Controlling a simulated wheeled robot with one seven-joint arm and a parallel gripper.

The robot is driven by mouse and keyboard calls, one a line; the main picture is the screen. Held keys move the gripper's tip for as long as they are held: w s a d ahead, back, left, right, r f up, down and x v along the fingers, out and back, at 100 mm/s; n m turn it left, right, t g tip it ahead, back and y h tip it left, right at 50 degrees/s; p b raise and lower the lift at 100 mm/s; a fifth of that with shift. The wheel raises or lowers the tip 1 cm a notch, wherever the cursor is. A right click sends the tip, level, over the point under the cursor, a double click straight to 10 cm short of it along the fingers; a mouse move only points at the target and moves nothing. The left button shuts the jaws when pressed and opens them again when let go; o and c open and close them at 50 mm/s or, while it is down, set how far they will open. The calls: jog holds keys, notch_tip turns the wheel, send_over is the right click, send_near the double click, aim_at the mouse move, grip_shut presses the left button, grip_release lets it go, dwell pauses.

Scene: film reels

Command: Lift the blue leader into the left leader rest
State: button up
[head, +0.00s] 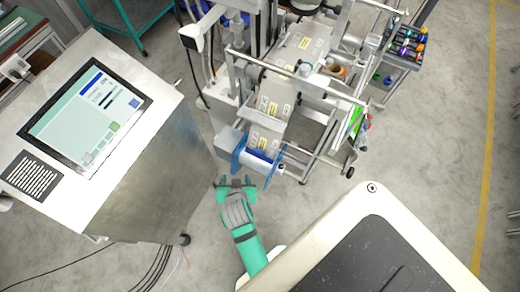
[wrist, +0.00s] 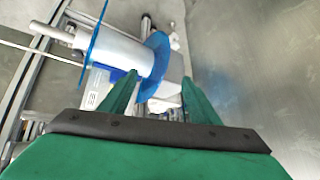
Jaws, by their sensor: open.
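A reel with two blue flanges (head: 239,152) sits at the front of the machine, and a printed film web (head: 270,112) comes down to it. A dark blue band (head: 259,156) on the reel looks like the blue leader. In the wrist view a blue patch (wrist: 117,74) shows under the white reel core (wrist: 122,50), partly hidden by the reel and a finger. My green gripper (head: 236,183) is open and empty, just in front of and below the reel. Its fingers (wrist: 160,85) point toward the right flange in the wrist view. I cannot make out the left leader rest for certain.
A metal console with a screen (head: 88,105) stands to the left, its side wall (wrist: 255,60) close on the right in the wrist view. Machine rails (head: 318,165) lie right of the reel. A rack of coloured spools (head: 405,47) is at upper right. Right floor is open.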

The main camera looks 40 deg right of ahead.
jog(key=w+d+r+m+g, duration=0.2)
jog(key=w+d+m+g, duration=0.15)
jog(key=d, duration=0.35)
jog(key=m+g, duration=0.2)
send_near(259, 152)
jog(key=shift+t, duration=0.25)
jog(key=x, duration=0.8)
jog(key=shift+s+d+f, duration=0.15)
jog(key=shift+s, duration=0.05)
jog(key=c, duration=1.3)
